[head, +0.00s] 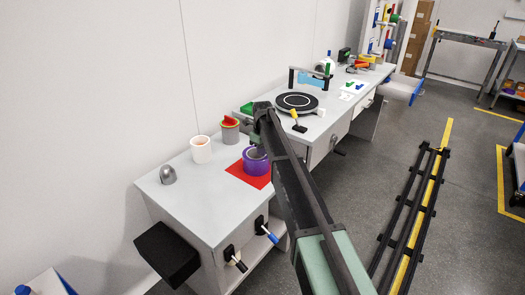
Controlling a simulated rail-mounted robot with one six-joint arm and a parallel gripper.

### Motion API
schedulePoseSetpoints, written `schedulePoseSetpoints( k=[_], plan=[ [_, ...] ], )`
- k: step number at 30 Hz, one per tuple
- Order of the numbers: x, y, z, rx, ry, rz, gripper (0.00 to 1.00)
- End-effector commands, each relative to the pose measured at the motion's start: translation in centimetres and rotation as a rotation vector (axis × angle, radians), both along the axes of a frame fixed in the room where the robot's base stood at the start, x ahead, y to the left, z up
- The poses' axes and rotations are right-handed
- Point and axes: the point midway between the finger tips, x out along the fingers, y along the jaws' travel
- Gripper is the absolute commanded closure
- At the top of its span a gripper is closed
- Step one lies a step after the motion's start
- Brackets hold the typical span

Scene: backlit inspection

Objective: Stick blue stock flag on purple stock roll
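The purple stock roll (256,162) stands on a red mat (238,169) on the near part of the grey bench. My arm reaches in from the lower right, and my gripper (257,150) is just above or at the roll's top. The arm's end covers part of the roll and the fingertips are too small and dark to tell open from shut. I cannot make out a blue flag in or near the gripper. Small green and blue pieces (359,86) lie on a white sheet farther back on the bench; I cannot tell whether one is the blue stock flag.
A grey roll with red and green on top (229,130), a white cup (201,149) and a silver dome (168,174) stand left of the purple roll. A black round plate (297,103) lies farther back. Blue-handled (269,235) and white-handled (237,263) tools hang at the bench front.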

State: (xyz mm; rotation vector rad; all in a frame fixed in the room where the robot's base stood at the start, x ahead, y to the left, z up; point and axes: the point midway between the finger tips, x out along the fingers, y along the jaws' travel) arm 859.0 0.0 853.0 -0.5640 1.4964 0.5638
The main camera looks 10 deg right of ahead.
Motion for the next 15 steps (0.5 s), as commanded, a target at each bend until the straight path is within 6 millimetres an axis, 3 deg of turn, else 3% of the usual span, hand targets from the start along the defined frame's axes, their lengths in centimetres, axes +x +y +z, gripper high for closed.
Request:
schedulePoseSetpoints(
  k=[15],
  plan=[
    [0.0,0.0,-1.4,0.000,0.000,0.000,1.00]
  ],
)
